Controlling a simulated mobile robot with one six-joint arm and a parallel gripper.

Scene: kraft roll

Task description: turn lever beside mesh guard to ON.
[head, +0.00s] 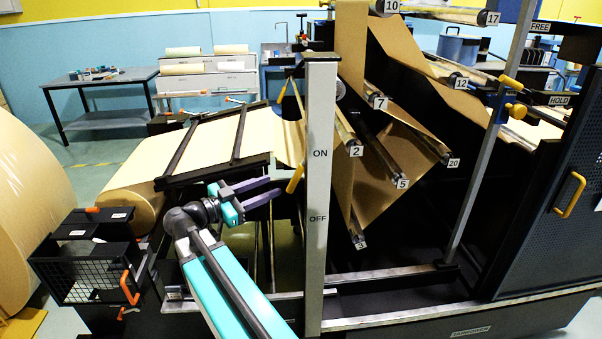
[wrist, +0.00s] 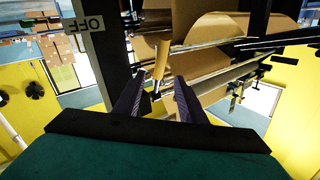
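A lever with a yellow handle (head: 295,178) sits at the left side of a pale upright post (head: 320,250) marked ON above and OFF below. The handle slants, its lower end toward the left, at a height between the two labels. Its mount is hidden by the post. My gripper (head: 276,186) has purple fingers, parted, just left of the handle. In the wrist view the yellow handle (wrist: 160,60) shows between and beyond the fingertips (wrist: 159,82); contact cannot be told. The OFF label (wrist: 86,23) appears upside down there. A mesh guard (head: 92,284) stands at lower left.
An orange handle (head: 128,287) is on the mesh guard. Another yellow lever (head: 284,90) is higher by the post. Numbered rollers and brown paper (head: 385,150) fill the space right of the post. A large paper roll (head: 30,210) stands at far left.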

